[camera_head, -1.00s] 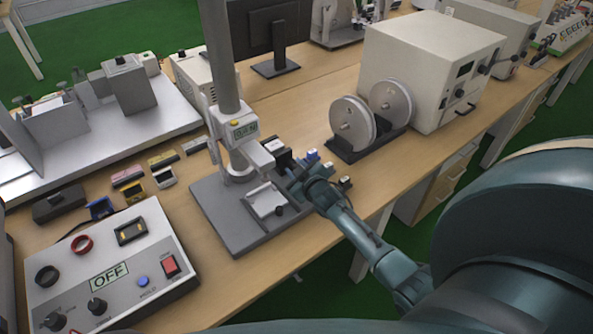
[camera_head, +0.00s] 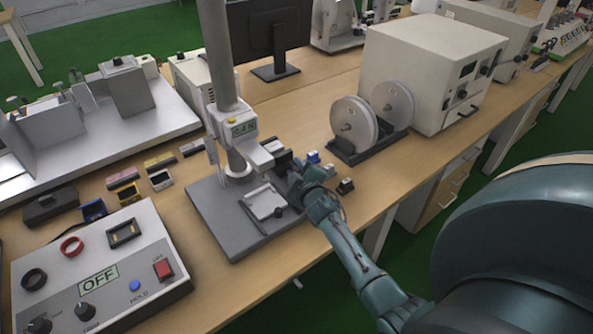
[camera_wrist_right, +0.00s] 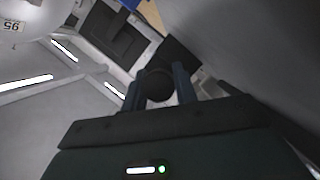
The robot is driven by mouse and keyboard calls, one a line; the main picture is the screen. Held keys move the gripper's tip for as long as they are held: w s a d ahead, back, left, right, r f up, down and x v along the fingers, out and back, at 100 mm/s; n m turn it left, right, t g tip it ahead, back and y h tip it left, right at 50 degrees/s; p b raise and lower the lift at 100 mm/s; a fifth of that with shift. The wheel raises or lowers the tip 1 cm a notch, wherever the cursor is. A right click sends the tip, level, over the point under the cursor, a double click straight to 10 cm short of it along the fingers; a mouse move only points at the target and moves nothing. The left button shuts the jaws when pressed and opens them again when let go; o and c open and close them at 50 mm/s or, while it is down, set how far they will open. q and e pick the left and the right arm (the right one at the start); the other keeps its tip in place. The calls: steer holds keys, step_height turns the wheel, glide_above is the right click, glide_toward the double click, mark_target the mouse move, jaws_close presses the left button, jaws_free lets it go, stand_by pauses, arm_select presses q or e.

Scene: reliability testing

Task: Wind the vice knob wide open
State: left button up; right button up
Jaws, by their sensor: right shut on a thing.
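My right gripper (camera_head: 293,182) reaches in from the lower right to the right side of the test stand (camera_head: 230,220). In the right wrist view its two fingers (camera_wrist_right: 159,92) are shut on a round dark knob (camera_wrist_right: 158,84), which I take for the vice knob. The gripper hides that knob in the head view. A dark block (camera_head: 282,160) sits beside the fingertips, at the end of the gauge's light arm. A pale fixture (camera_head: 263,203) with a small dark knob (camera_head: 279,212) lies on the stand's base. My left gripper is not in view.
The force gauge (camera_head: 243,128) hangs on the grey column (camera_head: 216,60). A control box (camera_head: 95,265) reading OFF stands front left. Two discs (camera_head: 353,122) on a dark base and a large beige unit (camera_head: 430,70) stand to the right. Small coloured blocks (camera_head: 123,178) lie behind the control box.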

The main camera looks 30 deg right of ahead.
steer(key=o, duration=1)
steer(key=shift+c, duration=0.2)
steer(key=v, duration=1.3)
steer(key=shift+p, duration=0.3)
